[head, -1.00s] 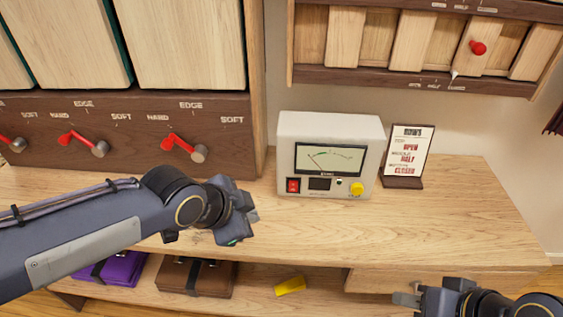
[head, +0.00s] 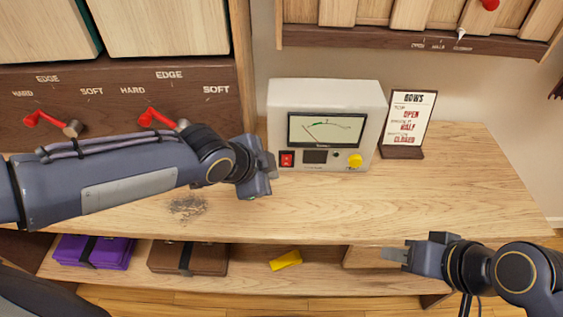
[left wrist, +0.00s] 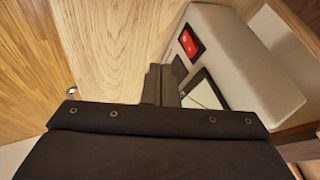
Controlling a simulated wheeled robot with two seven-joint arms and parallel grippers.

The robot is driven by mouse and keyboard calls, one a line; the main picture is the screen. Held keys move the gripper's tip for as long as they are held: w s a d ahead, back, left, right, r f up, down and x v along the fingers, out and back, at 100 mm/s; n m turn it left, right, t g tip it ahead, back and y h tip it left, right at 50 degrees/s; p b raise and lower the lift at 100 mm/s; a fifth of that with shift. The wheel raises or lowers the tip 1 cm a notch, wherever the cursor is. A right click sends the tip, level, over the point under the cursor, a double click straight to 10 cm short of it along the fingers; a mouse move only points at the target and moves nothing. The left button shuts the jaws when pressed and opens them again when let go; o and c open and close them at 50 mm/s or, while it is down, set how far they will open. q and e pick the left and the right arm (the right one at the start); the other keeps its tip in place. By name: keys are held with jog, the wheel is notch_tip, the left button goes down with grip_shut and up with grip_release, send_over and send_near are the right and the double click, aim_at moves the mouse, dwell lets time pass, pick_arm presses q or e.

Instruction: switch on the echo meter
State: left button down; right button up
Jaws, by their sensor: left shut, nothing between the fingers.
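The echo meter (head: 326,101) is a white box on the wooden counter, with a dial, a small dark display, a yellow knob (head: 355,160) and a red switch (head: 287,159) at its lower left. My left gripper (head: 272,172) is shut and empty, just left of the red switch; I cannot tell from the head view whether it touches the meter. In the left wrist view the shut fingers (left wrist: 160,84) point toward the meter (left wrist: 240,60), with the red switch (left wrist: 190,43) beyond and right of the tips, apart from them. My right gripper (head: 392,254) is at the lower right, away from the meter.
A sign (head: 407,120) stands right of the meter. Red levers (head: 158,117) are on the panel at left, behind my left arm. A purple case (head: 95,252), a brown case (head: 188,258) and a yellow block (head: 286,260) lie on the lower shelf. The counter's right side is clear.

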aim_at(288, 159)
pick_arm(q)
jog(key=b+x, duration=0.1)
jog(key=x, duration=0.5)
jog(key=shift+f+b, duration=0.15)
jog(key=shift+b, duration=0.15)
jog(key=w, duration=0.1)
jog(key=w+p, duration=0.1)
jog(key=w, duration=0.1)
jog(key=shift+w+r, duration=0.1)
jog(key=shift+r, duration=0.3)
jog(key=shift+w, duration=0.4)
jog(key=shift+w+r+p, duration=0.35)
jog(key=shift+w+p, duration=0.15)
jog(key=shift+p, duration=0.1)
jog(key=shift+s+f, duration=0.1)
jog(key=shift+f, duration=0.15)
jog(key=shift+r, duration=0.2)
